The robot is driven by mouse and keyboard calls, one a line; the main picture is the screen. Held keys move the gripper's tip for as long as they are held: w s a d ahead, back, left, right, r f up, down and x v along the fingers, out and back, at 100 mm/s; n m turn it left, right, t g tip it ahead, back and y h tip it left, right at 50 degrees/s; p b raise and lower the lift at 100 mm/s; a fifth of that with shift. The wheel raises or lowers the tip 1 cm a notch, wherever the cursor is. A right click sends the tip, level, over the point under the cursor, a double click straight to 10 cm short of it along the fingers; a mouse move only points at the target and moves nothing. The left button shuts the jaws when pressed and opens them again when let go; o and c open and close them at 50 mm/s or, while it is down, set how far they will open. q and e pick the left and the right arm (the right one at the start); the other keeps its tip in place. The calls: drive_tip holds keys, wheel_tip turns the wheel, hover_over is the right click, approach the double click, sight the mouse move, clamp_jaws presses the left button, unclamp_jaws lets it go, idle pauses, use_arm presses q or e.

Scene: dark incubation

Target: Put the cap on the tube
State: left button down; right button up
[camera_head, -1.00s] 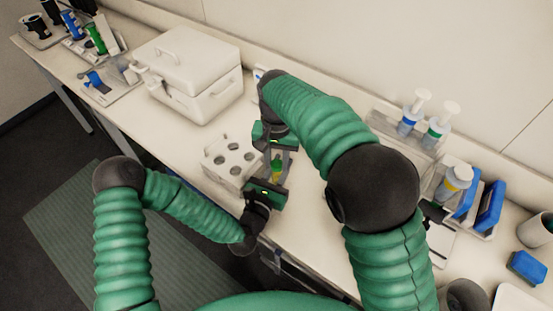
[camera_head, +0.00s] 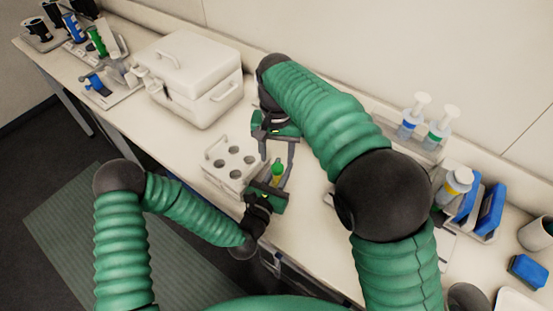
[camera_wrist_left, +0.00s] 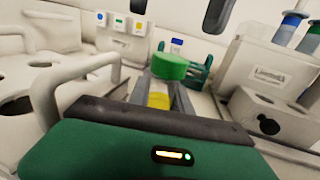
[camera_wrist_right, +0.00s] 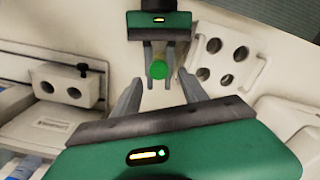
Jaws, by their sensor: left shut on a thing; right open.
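The tube (camera_wrist_left: 158,101), with a yellow band, stands upright in my left gripper (camera_head: 277,180), which is shut on it. The green cap (camera_wrist_left: 171,67) sits on top of the tube's mouth; how tightly it is seated I cannot tell. The cap also shows from above in the right wrist view (camera_wrist_right: 158,70), between the tips of my left gripper's fingers. My right gripper (camera_wrist_right: 158,92) is open and empty. Its two fingers are spread wide to either side of the cap in that view, apart from it.
A white rack (camera_head: 232,163) with several empty round holes stands left of the grippers. A white lidded box (camera_head: 190,80) is behind it. The counter between rack and box is clear.

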sight(277, 167)
drive_tip(key=shift+r, duration=0.1)
drive_tip(key=shift+c, duration=0.3)
drive_tip(key=n, duration=0.1)
drive_tip(key=r+n, duration=0.1)
drive_tip(key=n, duration=0.3)
drive_tip(key=shift+r, duration=0.3)
drive_tip(key=n, duration=0.2)
drive_tip(key=r+n, duration=0.1)
drive_tip(key=n, duration=0.2)
drive_tip(key=r+n, duration=0.1)
drive_tip(key=n, duration=0.1)
drive_tip(key=shift+d+n, duration=0.1)
drive_tip(key=shift+n, duration=0.2)
drive_tip(key=shift+f, duration=0.1)
wheel_tip(277, 167, down, 8)
